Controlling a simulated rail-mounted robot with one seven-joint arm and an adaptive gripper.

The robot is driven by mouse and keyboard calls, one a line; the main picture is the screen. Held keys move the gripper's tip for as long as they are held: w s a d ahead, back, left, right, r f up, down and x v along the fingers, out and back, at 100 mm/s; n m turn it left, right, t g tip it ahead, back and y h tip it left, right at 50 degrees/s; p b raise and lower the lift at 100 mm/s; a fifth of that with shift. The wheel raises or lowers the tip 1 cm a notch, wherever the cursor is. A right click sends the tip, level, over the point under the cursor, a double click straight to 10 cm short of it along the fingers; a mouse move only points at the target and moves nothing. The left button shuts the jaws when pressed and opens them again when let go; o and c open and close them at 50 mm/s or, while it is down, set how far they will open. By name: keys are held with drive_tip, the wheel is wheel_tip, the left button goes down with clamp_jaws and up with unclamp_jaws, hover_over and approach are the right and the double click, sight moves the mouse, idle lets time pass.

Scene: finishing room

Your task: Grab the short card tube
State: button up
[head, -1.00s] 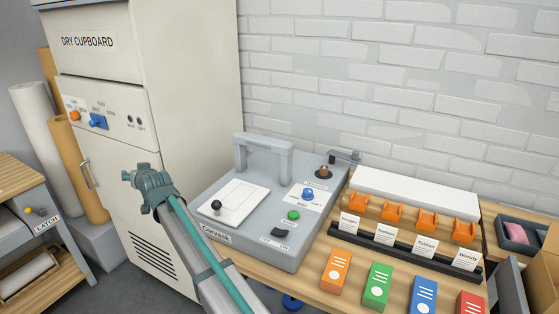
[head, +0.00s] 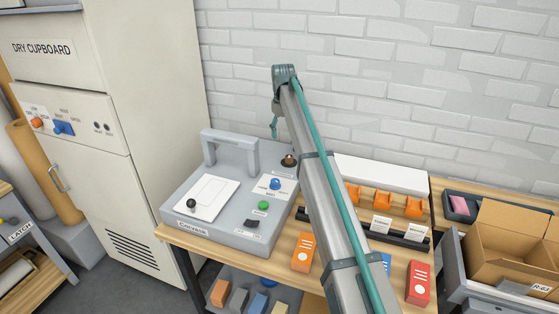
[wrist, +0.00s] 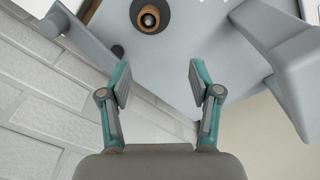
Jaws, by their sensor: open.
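A short brown tube (head: 289,161), which looks like the card tube, stands at the back right corner of the grey machine (head: 250,240). In the wrist view the tube (wrist: 152,20) shows from above at the top centre, around a dark post with a pale tip. My gripper (wrist: 158,75) is open and empty, its two teal-backed fingers apart. The tube lies beyond the fingertips, not between them. In the head view my gripper (head: 274,128) points down above the machine's back edge, left of the tube.
A grey lever arm (wrist: 82,32) lies close beside the tube in the wrist view. The machine's raised handle (head: 229,140) stands to the left. The brick wall (head: 240,85) is close behind. Orange holders (head: 382,198) and coloured boxes (head: 302,252) stand to the right.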

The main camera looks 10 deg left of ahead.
sight(289, 156)
drive_tip(key=d, duration=0.1)
drive_tip(key=d+f, duration=0.1)
drive_tip(key=shift+s+d+f+m+g, duration=0.15)
drive_tip(key=shift+d+f+m+g, duration=0.05)
drive_tip(key=shift+d+m+g, duration=0.15)
drive_tip(key=shift+a+f+p, duration=0.1)
drive_tip(key=shift+f+p, duration=1.5)
drive_tip(key=shift+f, duration=3.45)
drive_tip(key=c, duration=0.8)
